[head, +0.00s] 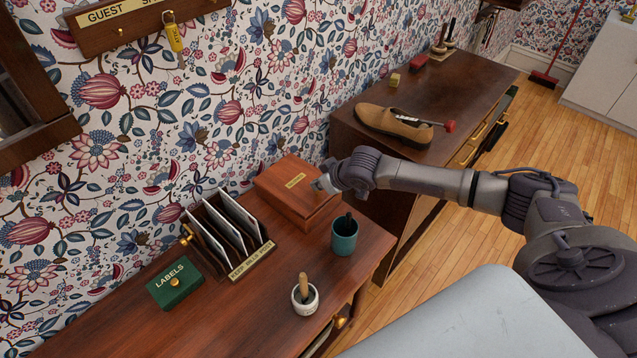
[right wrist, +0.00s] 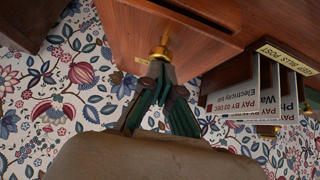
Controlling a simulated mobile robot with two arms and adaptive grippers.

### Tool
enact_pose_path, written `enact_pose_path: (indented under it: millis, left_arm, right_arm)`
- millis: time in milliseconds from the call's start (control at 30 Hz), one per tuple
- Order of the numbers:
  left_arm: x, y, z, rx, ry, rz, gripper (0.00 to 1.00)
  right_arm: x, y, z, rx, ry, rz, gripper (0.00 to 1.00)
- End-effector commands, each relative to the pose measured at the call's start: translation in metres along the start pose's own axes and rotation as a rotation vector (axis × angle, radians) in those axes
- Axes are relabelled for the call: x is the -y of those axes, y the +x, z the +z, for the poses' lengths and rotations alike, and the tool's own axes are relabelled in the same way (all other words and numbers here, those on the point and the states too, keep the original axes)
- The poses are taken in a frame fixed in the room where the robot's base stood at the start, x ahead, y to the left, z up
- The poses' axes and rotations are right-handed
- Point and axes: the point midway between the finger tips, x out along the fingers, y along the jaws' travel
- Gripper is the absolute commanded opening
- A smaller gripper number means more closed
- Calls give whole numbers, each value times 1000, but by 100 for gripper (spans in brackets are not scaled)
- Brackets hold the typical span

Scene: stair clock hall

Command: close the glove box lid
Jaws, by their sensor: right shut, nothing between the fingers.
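The glove box (head: 278,200) is a reddish-brown wooden box with a small brass label, on the desk against the wallpaper. Its lid (head: 285,176) looks down flat or nearly so; I cannot tell whether a thin gap is left. My right gripper (head: 319,184) is at the right end of the lid. In the right wrist view its dark fingers (right wrist: 163,75) are together and empty, right by a brass knob (right wrist: 160,52) on the wood of the box (right wrist: 125,45). I cannot tell whether they touch it. My left gripper is out of view.
A letter rack (head: 225,235), a green labels box (head: 174,283), a teal cup (head: 344,240) and a white pot (head: 305,304) share the desk (head: 245,325). A darker cabinet (head: 440,90) with a brown shoe (head: 385,122) stands beyond.

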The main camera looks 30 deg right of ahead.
Motion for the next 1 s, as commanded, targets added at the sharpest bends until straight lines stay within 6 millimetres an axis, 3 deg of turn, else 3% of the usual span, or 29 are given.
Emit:
enact_pose_path:
  millis: [33, 133, 600, 767, 1000]
  left_arm:
    - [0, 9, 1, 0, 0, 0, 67]
    - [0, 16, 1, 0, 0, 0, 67]
    - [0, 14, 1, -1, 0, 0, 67]
    - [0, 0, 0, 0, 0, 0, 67]
    - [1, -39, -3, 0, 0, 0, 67]
  right_arm:
    - [1, 7, 11, -12, 3, 0, 0]
    - [1, 11, 18, -55, 4, 2, 0]
    - [1, 9, 20, -75, 5, 3, 0]
    - [0, -1, 10, -76, 5, 4, 0]
    - [-3, -29, -21, -87, 6, 6, 0]
